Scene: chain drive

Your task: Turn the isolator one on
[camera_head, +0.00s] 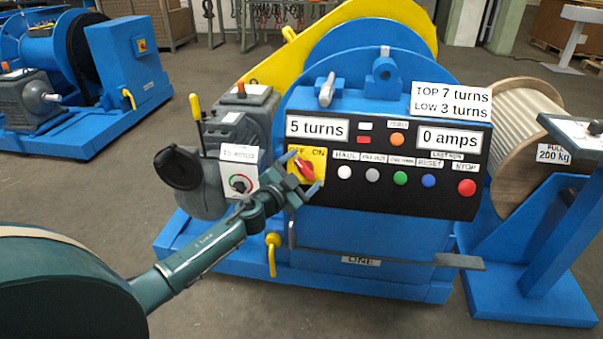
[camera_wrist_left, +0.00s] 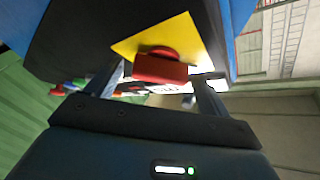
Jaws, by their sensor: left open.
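The isolator is a yellow plate (camera_head: 318,160) with a red knob (camera_head: 305,169) at the left end of the black control panel. OFF is marked at the plate's upper left and ON at its upper right. The knob's bar looks slanted from upper left to lower right. My left gripper (camera_head: 300,173) is open in front of it, one finger on each side of the knob. In the left wrist view the red knob (camera_wrist_left: 160,68) shows between the fingertips against the yellow plate (camera_wrist_left: 183,36); contact cannot be told. My right gripper is not in view.
The blue winch frame (camera_head: 330,285) carries a ONE label. Its panel reads "5 turns" (camera_head: 317,128) and "0 amps" (camera_head: 447,139), above a row of buttons. A white dial box (camera_head: 240,181) and yellow-handled lever (camera_head: 197,115) stand left of the gripper. A rope drum (camera_head: 530,115) stands right.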

